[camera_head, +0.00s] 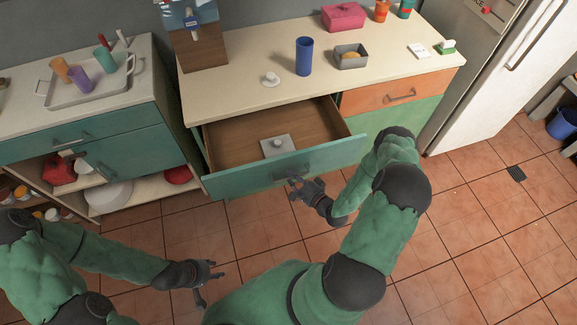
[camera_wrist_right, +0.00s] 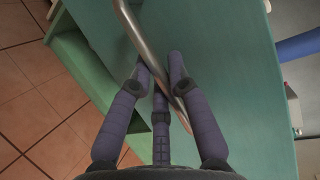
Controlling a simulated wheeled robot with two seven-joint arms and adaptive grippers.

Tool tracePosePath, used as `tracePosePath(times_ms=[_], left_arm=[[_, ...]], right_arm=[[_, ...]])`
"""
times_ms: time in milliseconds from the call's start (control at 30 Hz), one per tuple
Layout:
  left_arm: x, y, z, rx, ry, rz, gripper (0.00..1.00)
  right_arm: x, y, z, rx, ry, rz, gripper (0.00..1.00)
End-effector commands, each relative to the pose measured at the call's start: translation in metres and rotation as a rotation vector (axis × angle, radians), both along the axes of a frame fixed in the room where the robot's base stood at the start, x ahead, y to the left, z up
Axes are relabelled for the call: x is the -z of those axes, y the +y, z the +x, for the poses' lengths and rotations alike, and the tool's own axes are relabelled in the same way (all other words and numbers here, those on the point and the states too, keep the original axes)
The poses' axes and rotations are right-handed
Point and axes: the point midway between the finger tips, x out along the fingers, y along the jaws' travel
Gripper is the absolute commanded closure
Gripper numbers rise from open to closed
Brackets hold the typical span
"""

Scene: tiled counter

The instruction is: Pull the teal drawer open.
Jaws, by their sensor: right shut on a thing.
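The teal drawer (camera_head: 240,178) is pulled well out of the counter's left half, and its wooden inside shows. My right gripper (camera_head: 298,186) is at the drawer's front, shut on its metal bar handle. In the right wrist view the handle (camera_wrist_right: 140,42) runs slantwise between the fingers (camera_wrist_right: 163,72), against the teal front (camera_wrist_right: 225,75). A small light-grey flat item with a knob (camera_head: 278,147) lies in the drawer. My left gripper (camera_head: 207,284) hangs empty over the floor at lower left, its fingers spread.
A closed orange drawer (camera_head: 385,95) is to the right. The countertop holds a blue cup (camera_head: 304,57), a grey bin (camera_head: 350,60) and a pink box (camera_head: 343,17). A left cabinet (camera_head: 130,150) with open shelves stands close by. The tiled floor in front is clear.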

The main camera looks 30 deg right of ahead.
Motion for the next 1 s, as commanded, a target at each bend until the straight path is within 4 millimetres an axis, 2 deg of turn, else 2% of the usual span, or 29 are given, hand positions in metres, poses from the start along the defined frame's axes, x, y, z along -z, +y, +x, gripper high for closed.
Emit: tracePosePath(times_ms=[100,300,500,833,867,900,933,1000], left_arm=[[-0.001,0.0,0.0,0.0,0.0,0.0,0.6],[-0.002,0.0,0.0,0.0,0.0,0.0,0.6],[-0.002,0.0,0.0,0.0,0.0,0.0,0.6],[-0.002,0.0,0.0,0.0,0.0,0.0,0.6],[-0.002,0.0,0.0,0.0,0.0,0.0,0.6],[-0.002,0.0,0.0,0.0,0.0,0.0,0.6],[-0.002,0.0,0.0,0.0,0.0,0.0,0.6],[-0.002,0.0,0.0,0.0,0.0,0.0,0.6]], right_arm=[[0.0,0.004,-0.02,0.004,0.003,0.003,1.0],[0.0,0.009,-0.04,0.002,0.001,0.001,1.0],[0.0,0.011,-0.047,0.0,0.0,0.0,1.0],[0.0,0.011,-0.047,0.0,0.0,0.0,1.0],[0.0,0.011,-0.047,0.0,0.0,0.0,0.73],[0.0,0.011,-0.047,0.0,0.0,0.0,0.62],[0.0,0.011,-0.047,0.0,0.0,0.0,0.57],[0.0,0.011,-0.047,0.0,0.0,0.0,0.57]])
